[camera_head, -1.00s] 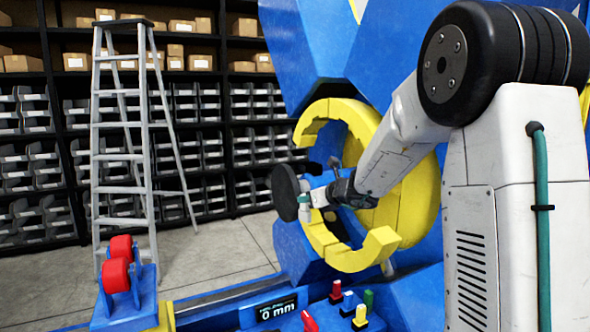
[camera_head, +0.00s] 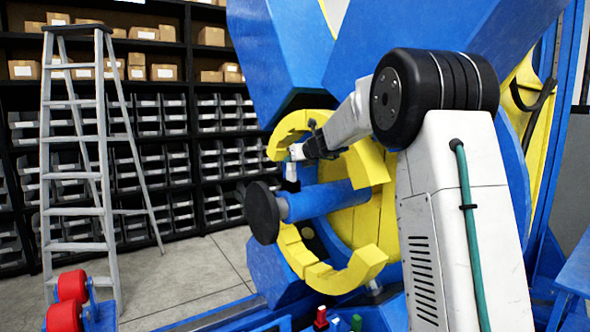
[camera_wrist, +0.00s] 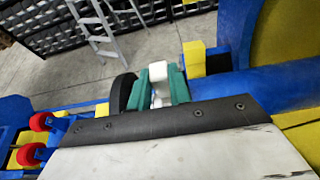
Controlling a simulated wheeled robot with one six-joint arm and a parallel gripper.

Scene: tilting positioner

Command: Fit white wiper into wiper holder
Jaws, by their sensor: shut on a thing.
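My gripper (camera_head: 297,152) is near the upper left end of the yellow ring-shaped jaws, above the blue cylinder with a black disc. Its teal fingers also show in the wrist view (camera_wrist: 160,92). They are shut on a small white block-like piece, which I take for the white wiper (camera_wrist: 158,72); it also shows as a white bit below the gripper in the head view (camera_head: 291,172). Part of the piece is hidden between the fingers. I cannot make out a wiper holder for certain in either view.
The blue cylinder (camera_head: 325,201) ends in a black disc (camera_head: 263,213) and sticks out between the yellow jaws (camera_head: 345,278). Large blue positioner panels (camera_head: 400,35) stand behind. Red rollers (camera_head: 68,300) are at lower left. A ladder (camera_head: 75,190) and shelves stand behind open floor.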

